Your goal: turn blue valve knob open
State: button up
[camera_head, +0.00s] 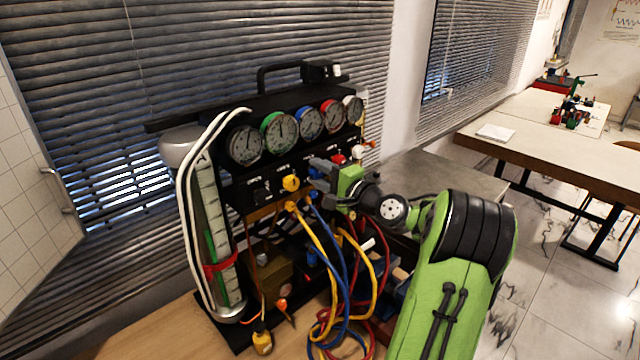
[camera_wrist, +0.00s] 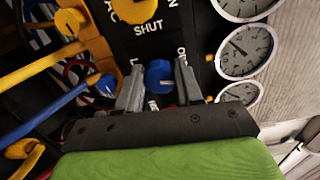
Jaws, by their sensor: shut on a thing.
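The blue valve knob (camera_wrist: 159,75) sits on the black panel face, between the two fingers of my gripper (camera_wrist: 158,84) in the wrist view. My gripper is shut on it, one finger on each side. In the head view my gripper (camera_head: 320,179) reaches the panel from the right, and a bit of the blue knob (camera_head: 313,172) shows beside the fingers. "SHUT" is printed on the panel close by in the wrist view; other lettering near the knob is partly covered by the fingers.
A row of several round gauges (camera_head: 281,132) runs above the knobs. A yellow knob (camera_head: 291,183) is to the left and a red knob (camera_head: 338,160) to the right. Yellow, blue and red hoses (camera_head: 345,285) hang below the panel. A white-tubed column (camera_head: 212,220) stands left.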

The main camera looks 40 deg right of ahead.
jog(key=shift+f+n+b, duration=0.15)
jog(key=shift+n+b, duration=0.8)
jog(key=shift+n, duration=0.25)
jog(key=o, duration=1)
jog(key=shift+o, duration=0.2)
jog(key=s+b, duration=0.1)
jog(key=s, duration=1.5)
jog(key=shift+d+b, duration=0.2)
jog(key=shift+b, duration=0.1)
jog(key=shift+w, duration=0.1)
